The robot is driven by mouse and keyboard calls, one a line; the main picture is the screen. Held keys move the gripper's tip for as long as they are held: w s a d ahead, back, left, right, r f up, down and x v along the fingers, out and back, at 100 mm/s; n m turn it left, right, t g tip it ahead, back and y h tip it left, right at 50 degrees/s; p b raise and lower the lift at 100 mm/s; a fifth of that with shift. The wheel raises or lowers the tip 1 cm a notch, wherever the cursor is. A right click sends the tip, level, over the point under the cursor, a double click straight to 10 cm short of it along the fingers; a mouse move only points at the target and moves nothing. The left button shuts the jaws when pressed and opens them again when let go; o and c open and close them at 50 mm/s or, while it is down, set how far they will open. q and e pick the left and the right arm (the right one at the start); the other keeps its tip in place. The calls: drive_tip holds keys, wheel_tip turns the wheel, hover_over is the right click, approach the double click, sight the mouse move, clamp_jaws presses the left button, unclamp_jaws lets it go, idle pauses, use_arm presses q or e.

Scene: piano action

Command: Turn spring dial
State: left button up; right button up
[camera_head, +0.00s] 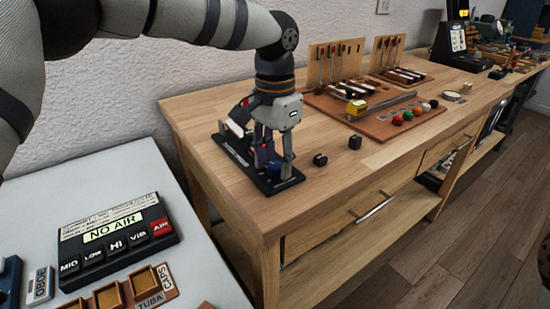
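My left gripper (275,158) points down over a small black-based device (293,181) at the near left of the wooden workbench. A round blue knob (274,167), possibly the spring dial, sits low at the device's right end, close to the fingertips. Purple and dark upright parts stand just left of it. The gripper hides much of the device. I cannot tell whether the fingers touch the knob or how wide they are apart. My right gripper is not in view.
Two small black blocks (321,159) lie right of the device. A brown board (372,126) with a yellow-ended tool and coloured knobs lies farther along the bench (225,190). A white table (30,205) at left holds a "NO AIR" panel (114,236) and wooden trays (137,290).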

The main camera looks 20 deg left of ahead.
sight(275, 165)
use_arm(q)
clamp_jaws()
drive_tip(key=shift+r+m, duration=0.25)
drive_tip(key=shift+m, duration=0.35)
drive_tip(key=shift+f+m+p, duration=0.2)
drive_tip(key=shift+m+p, duration=0.1)
drive_tip(key=shift+m, duration=0.4)
drive_tip(key=shift+o, duration=1.9)
unclamp_jaws()
wheel_tip(275, 165, up, 12)
